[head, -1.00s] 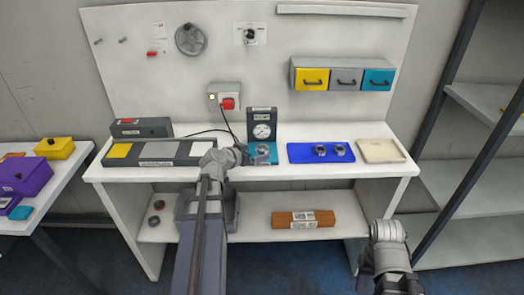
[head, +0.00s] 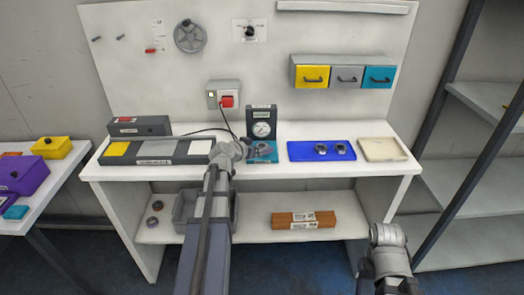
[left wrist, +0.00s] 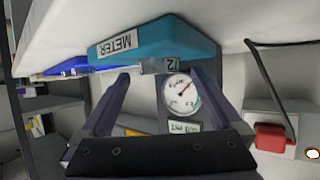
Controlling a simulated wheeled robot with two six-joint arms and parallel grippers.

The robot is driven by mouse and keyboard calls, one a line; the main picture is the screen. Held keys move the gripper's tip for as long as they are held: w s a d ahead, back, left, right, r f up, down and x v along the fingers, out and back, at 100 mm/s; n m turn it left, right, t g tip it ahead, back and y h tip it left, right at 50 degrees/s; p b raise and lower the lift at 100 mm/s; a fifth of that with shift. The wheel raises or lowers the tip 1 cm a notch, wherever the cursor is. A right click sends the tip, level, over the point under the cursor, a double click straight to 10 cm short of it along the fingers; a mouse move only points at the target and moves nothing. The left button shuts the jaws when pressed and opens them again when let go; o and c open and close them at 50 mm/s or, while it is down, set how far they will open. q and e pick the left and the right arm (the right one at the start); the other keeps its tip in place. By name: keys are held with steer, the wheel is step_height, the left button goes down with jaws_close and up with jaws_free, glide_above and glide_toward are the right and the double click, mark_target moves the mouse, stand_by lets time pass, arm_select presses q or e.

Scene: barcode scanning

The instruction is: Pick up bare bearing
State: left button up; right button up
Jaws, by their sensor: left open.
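Two grey ring bearings (head: 321,149) and (head: 342,149) sit on the blue tray (head: 305,152) at the right of the workbench. My left gripper (head: 257,153) is open over the teal base of the gauge, left of the blue tray. In the left wrist view, a small grey piece marked "12" (left wrist: 159,66) is between the open fingertips (left wrist: 161,77), beside the teal base labelled METER (left wrist: 150,42). I cannot tell whether that piece is a bare bearing or whether the fingers touch it. My right gripper does not show, only its arm at the lower right.
The dial gauge (head: 262,129) stands behind the left gripper. A three-pad dark tray (head: 188,161) is to the left, a cream tray (head: 383,149) to the right. Two dark rings (head: 157,205), a grey bin (head: 183,209) and a brown box (head: 304,220) are on the lower shelf.

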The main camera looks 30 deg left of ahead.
mark_target(260, 147)
arm_select(q)
steer(key=shift+x, duration=0.85)
jaws_close()
steer(key=shift+r, duration=0.1)
step_height(260, 147, up, 10)
steer(key=p, duration=1)
